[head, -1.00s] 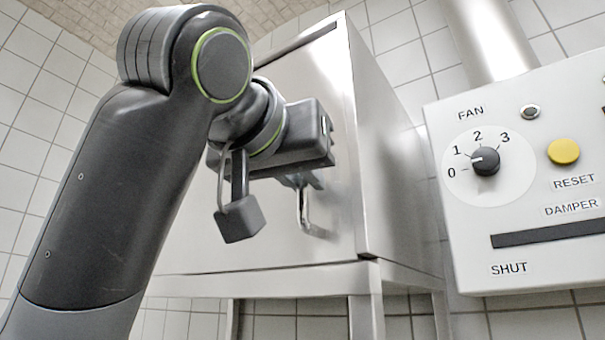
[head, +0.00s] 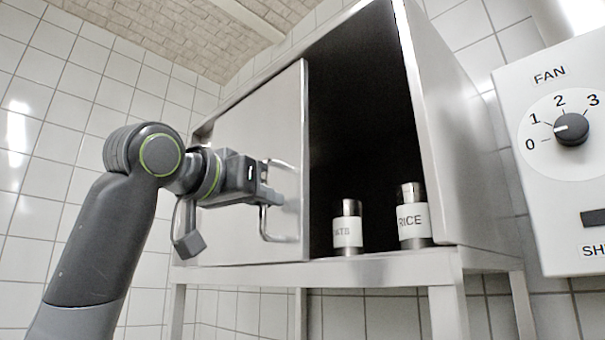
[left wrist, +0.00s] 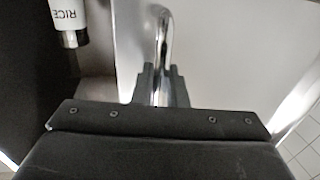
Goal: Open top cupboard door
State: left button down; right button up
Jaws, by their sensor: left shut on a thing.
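The steel cupboard (head: 455,120) stands on a legged frame, and the right part of its front is open on a dark inside. Its flat metal door (head: 250,130) covers the left part. My left gripper (head: 272,196) is shut on the upright bar handle (head: 264,225) of the door. In the left wrist view the fingers (left wrist: 163,88) close around the bright handle (left wrist: 163,35). My right gripper is not in view.
Two labelled jars stand inside at the front of the opening: a RICE jar (head: 412,215), also in the left wrist view (left wrist: 68,18), and a smaller jar (head: 347,230). A white control panel (head: 560,190) hangs at the right. Tiled wall lies left.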

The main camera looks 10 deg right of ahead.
pick_arm(q)
jog(key=w+a, duration=0.1)
jog(key=w, duration=0.1)
jog(key=w+a+p, duration=0.1)
jog(key=w+a, duration=0.1)
jog(key=shift+a, duration=0.15)
jog(key=c, duration=1.5)
grip_release()
jog(key=shift+c, duration=0.2)
jog(key=b+v, duration=0.7)
jog(key=v, duration=1)
jog(key=shift+s, duration=0.2)
